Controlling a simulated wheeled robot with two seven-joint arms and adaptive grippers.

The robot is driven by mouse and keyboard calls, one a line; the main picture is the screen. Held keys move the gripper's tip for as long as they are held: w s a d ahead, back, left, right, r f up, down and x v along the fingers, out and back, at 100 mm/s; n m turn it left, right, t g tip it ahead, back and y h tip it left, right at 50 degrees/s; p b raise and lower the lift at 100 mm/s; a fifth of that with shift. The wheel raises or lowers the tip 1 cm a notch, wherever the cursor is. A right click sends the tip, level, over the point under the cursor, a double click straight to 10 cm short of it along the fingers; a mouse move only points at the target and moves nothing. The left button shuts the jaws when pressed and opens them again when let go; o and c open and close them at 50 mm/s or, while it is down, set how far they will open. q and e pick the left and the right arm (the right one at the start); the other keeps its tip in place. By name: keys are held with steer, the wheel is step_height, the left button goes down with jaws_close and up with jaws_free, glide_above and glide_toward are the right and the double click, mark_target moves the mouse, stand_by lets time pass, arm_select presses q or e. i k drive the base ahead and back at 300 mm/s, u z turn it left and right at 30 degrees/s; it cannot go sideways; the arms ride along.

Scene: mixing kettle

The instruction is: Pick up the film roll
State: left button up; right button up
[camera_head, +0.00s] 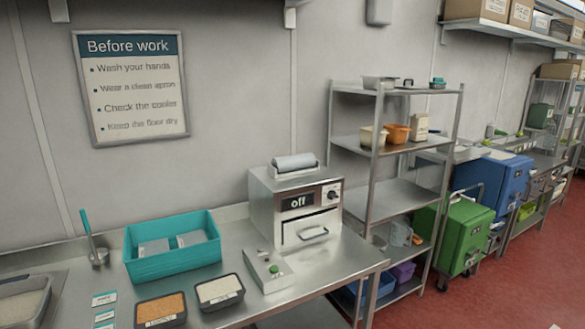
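A grey-white roll (294,162), which looks like the film roll, lies on its side in a holder on top of a steel box machine (290,205). The machine stands on the steel table near its right end. Its small display reads "off", and a drawer with a handle is on its front. Neither of my grippers is in view, and nothing touches the roll.
A teal bin (172,262) holding grey packs stands left of the machine. A steel shelf rack (390,140) stands close to the right.

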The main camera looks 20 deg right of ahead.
mark_target(290, 163)
steer(key=k, duration=1.25)
steer(key=z, duration=0.85)
steer(key=i, duration=1.3)
steer(key=z, duration=0.55)
steer(key=i, duration=1.35)
steer(key=u, duration=0.55)
steer(key=i, duration=0.75)
steer(key=u, duration=0.75)
